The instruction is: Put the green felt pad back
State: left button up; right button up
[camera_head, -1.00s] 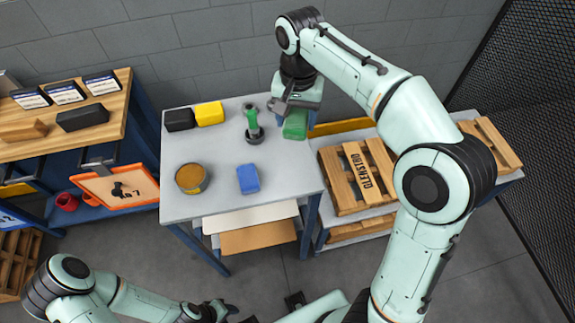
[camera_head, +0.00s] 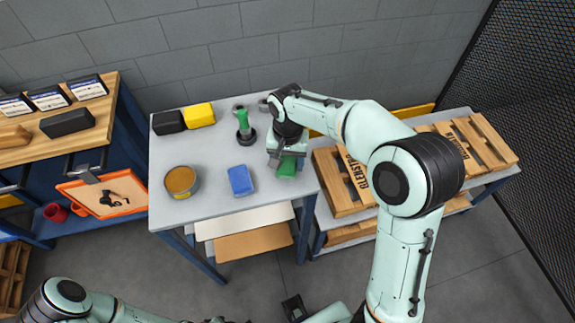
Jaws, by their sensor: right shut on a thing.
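The green felt pad (camera_head: 287,168) is a small green block at the right side of the grey table (camera_head: 205,210). My right gripper (camera_head: 287,154) reaches over the table from the right and is shut on the pad. The gripper hides the pad's far part, and I cannot tell whether the pad touches the tabletop. My left arm shows at the bottom left; its gripper is almost wholly cut off by the lower picture edge.
A blue block (camera_head: 240,180), a tin (camera_head: 181,181), a green-handled tool (camera_head: 243,121), a yellow block (camera_head: 199,116) and a black block (camera_head: 168,122) stand on the table. Wooden pallets (camera_head: 342,184) lie right of it. The tabletop's front middle is clear.

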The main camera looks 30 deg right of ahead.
aim_at(288, 161)
jog(key=shift+f, duration=1.2)
jog(key=o, duration=1.1)
jog(key=shift+f, duration=0.1)
notch_tip(288, 161, up, 12)
jog(key=shift+r+p, duration=0.15)
jog(key=shift+p, duration=0.65)
